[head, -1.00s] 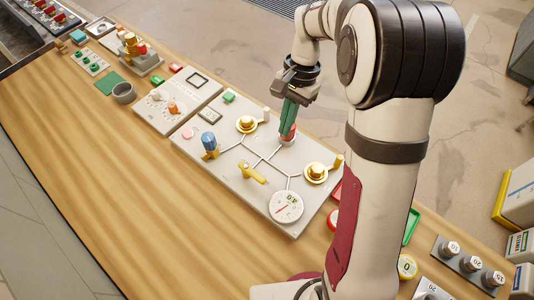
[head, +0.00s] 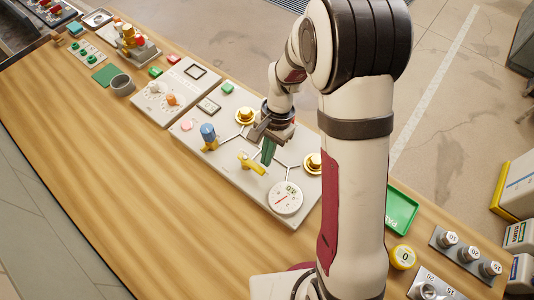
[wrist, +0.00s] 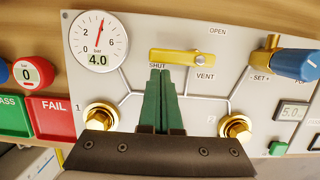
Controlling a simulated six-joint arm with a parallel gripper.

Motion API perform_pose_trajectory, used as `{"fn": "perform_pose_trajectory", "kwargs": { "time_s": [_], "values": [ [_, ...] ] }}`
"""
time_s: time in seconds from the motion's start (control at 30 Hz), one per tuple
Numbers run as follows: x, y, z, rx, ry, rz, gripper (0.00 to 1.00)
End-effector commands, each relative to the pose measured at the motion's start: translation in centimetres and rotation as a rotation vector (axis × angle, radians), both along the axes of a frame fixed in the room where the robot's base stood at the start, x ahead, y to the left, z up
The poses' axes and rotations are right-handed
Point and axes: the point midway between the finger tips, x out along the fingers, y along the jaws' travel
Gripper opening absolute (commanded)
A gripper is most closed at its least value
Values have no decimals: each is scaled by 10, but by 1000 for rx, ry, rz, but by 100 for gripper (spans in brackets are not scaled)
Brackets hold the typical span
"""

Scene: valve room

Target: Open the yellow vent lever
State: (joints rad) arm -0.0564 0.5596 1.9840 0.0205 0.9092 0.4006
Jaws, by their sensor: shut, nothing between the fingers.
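The yellow vent lever (head: 250,163) sits on the light valve panel (head: 225,180), left of my gripper in the head view. In the wrist view the lever (wrist: 188,57) lies crosswise, its long end to the left above the word SHUT. "OPEN" is printed farther up and "VENT" below it. My gripper (head: 267,157) is shut and empty, its green fingers pointing down at the panel. In the wrist view the fingertips (wrist: 161,72) are just below the lever's left end; I cannot tell whether they touch it.
A pressure gauge (wrist: 98,40) reads 4.0 bar. Two brass valves (wrist: 100,116) (wrist: 235,127) flank my fingers. A blue knob (wrist: 297,64) on a brass body stands right of the lever. Red FAIL (wrist: 65,117) and green PASS (head: 401,210) trays lie beside the panel. The wooden front is clear.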

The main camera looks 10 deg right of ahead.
Motion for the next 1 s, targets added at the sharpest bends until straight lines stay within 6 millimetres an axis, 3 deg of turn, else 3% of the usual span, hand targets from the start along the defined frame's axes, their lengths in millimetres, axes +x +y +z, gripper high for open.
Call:
{"fn": "perform_pose_trajectory", "kwargs": {
  "time_s": [1.0],
  "values": [
    [-8, 2, 0, 0, 1, -138, 0]
  ]
}}
